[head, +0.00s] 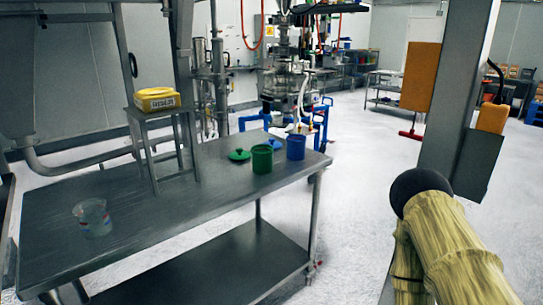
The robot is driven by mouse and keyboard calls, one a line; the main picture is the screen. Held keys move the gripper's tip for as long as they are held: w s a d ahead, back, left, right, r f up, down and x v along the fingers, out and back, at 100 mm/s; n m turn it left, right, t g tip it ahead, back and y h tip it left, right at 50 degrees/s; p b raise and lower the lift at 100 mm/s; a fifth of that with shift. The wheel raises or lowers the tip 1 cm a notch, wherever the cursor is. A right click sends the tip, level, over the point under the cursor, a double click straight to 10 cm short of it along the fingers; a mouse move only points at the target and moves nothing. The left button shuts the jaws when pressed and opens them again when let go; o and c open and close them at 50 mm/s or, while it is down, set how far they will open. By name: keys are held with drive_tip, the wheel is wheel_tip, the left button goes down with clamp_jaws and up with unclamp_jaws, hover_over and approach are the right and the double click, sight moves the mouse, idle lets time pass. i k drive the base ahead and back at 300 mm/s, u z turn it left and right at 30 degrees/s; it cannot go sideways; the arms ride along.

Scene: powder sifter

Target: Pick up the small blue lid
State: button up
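The small blue lid (275,144) lies on the metal table (160,215), near its far right end. It shows between a green container (262,159) and a blue container (295,147), and is partly hidden. Both containers stand upright. A green lid (239,155) with a knob lies just left of the green container. My gripper does not show. A yellowish, jointed part at the lower right seems to be my arm, well apart from the lid.
A clear cup (93,217) stands at the table's near left. A small metal stand (163,150) bears a yellow box (157,99). The table's middle is bare. A grey post (459,90) with orange pads rises at the right. White floor lies open beyond the table.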

sight(276, 145)
drive_tip(key=z, duration=0.45)
drive_tip(key=i, duration=0.8)
drive_tip(key=u, duration=0.9)
drive_tip(key=i, duration=0.45)
drive_tip(key=u, duration=0.45)
